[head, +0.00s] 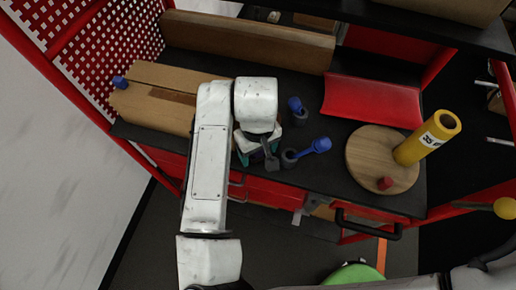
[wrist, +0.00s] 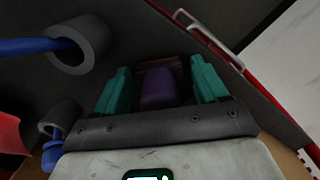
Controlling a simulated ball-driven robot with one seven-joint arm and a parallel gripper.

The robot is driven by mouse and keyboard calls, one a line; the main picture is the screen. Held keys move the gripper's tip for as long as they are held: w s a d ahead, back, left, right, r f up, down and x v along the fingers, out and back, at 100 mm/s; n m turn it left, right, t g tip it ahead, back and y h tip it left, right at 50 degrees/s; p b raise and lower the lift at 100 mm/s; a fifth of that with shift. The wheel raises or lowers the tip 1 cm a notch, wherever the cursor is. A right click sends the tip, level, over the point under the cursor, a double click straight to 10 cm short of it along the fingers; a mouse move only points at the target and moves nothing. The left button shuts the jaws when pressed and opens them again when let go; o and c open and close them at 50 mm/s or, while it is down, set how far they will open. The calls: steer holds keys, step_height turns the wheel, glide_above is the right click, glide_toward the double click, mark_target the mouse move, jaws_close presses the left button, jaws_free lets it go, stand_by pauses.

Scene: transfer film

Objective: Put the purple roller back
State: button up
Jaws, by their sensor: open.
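The purple roller (wrist: 158,88) shows in the wrist view between the two teal fingers of my gripper (wrist: 158,84), with a gap on either side. My gripper is open. The lower part of the roller is hidden behind the gripper's grey body, and I cannot tell whether it stands in a holder. In the head view my arm covers the roller, and only a bit of teal from my gripper (head: 243,157) shows, low over the dark worktop (head: 345,180).
Two grey ring holders (head: 289,158) (head: 299,117) with blue-handled pieces stand just right of my gripper. Further right are a red tray (head: 372,101) and a round wooden board (head: 362,150) bearing a yellow cylinder (head: 428,137). A cardboard box (head: 150,105) lies left.

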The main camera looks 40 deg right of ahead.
steer(key=shift+r, duration=0.1)
step_height(320, 180, up, 12)
steer(key=shift+r+b, duration=0.1)
steer(key=shift+b, duration=0.3)
stand_by(0.6)
